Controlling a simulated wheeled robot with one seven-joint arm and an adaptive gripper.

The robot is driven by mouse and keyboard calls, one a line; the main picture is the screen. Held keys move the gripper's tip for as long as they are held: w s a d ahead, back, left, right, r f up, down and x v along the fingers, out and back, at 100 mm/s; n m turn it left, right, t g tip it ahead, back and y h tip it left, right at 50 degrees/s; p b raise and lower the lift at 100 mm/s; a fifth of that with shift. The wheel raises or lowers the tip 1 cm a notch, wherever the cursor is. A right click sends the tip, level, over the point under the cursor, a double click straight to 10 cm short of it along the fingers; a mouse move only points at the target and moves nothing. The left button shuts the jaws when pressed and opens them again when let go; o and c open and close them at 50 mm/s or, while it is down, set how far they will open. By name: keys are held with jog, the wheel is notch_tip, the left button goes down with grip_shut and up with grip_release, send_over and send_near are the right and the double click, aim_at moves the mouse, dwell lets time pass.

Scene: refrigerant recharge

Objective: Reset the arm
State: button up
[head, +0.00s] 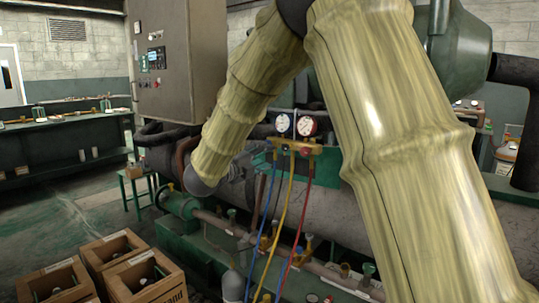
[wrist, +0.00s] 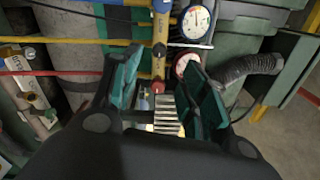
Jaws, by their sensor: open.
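The gauge manifold (head: 294,147) hangs ahead, with two round dials and blue, yellow and red hoses. In the wrist view the manifold's yellow body (wrist: 161,38) and a white dial (wrist: 196,20) show beyond the fingertips. In the head view the gripper is partly hidden beside the manifold, and I cannot tell its exact gap from it.
A grey control cabinet (head: 177,60) stands left of the machine. Wooden crates (head: 143,279) sit on the floor at the lower left. A small green stool (head: 136,177) and a workbench (head: 66,150) stand farther back. Pipes and valves run low along the machine. Floor at left is partly clear.

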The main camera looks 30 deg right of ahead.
jog(key=shift+s+a, duration=0.15)
jog(key=shift+a, duration=0.2)
jog(key=shift+f, duration=0.1)
jog(key=s+a+f+n+t+y, duration=0.1)
jog(key=a+f+n+t+y, duration=0.15)
jog(key=f+n, duration=0.9)
jog(key=a+f+n+t+y, duration=0.15)
jog(key=f+n+y, duration=0.25)
jog(key=f, duration=1.5)
jog(key=s+a+f+n+g+y, duration=0.25)
jog(key=s+f+n, duration=0.25)
jog(key=s+f, duration=0.5)
jog(key=s+a+f+n+g+y, duration=0.1)
jog(key=s+a+f+n+y, duration=0.4)
jog(key=f, duration=0.9)
jog(key=s+a+f+n+g+y, duration=0.1)
jog(key=s+a+f+n+g, duration=0.2)
jog(key=s, duration=0.8)
jog(key=s+a+f+n+g+y, duration=0.15)
jog(key=s+f, duration=0.35)
jog(key=s, duration=0.5)
jog(key=s+a+f+n+g, duration=0.1)
jog(key=s+f+n+g, duration=0.3)
jog(key=s, duration=0.7)
notch_tip(320, 180, up, 19)
jog(key=t+p, duration=0.1)
jog(key=p, duration=1.9)
jog(key=shift+r, duration=0.2)
